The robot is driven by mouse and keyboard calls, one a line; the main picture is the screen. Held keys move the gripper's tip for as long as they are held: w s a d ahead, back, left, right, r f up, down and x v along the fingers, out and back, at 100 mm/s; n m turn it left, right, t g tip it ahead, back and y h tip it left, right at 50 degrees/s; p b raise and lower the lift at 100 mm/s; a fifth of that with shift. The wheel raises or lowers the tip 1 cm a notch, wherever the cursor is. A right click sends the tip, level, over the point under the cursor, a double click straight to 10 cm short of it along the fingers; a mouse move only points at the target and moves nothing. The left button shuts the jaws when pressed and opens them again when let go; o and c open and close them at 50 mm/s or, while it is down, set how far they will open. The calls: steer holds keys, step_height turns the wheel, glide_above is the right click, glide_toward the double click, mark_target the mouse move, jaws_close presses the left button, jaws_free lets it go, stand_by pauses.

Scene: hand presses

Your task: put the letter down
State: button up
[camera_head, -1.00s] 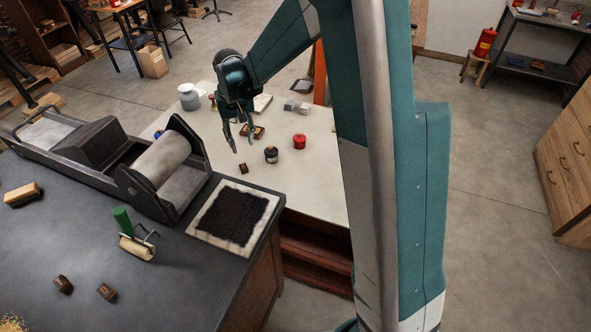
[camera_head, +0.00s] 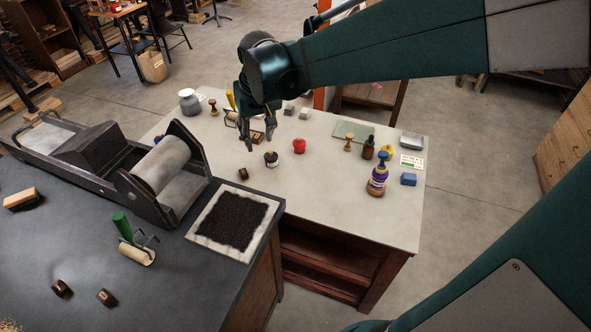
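Several small dark-brown blocks look like letters. One block (camera_head: 243,174) sits on the pale table (camera_head: 330,215), near the corner of the dark bench. Two more, a left one (camera_head: 61,288) and a right one (camera_head: 107,298), sit on the dark bench. Their faces are too small to read. My gripper (camera_head: 260,146) hangs fingers-down over the pale table, above and a little right of the first block in the picture.
A dark jar (camera_head: 271,159) and a red jar (camera_head: 299,146) stand close to my gripper. A purple-labelled bottle (camera_head: 377,176) stands to the right. The press (camera_head: 160,165), ink slab (camera_head: 234,222) and green-handled roller (camera_head: 134,245) are on the dark bench (camera_head: 165,290). The pale table's front is clear.

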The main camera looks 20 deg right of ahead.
steer(key=s+d+r+t, duration=0.1)
steer(key=s+t, duration=0.1)
steer(key=s, duration=0.9)
steer(key=s+d+r+t, duration=0.2)
steer(key=s, duration=0.9)
steer(key=shift+s+d, duration=0.2)
steer(key=shift+s, duration=0.2)
stand_by(0.6)
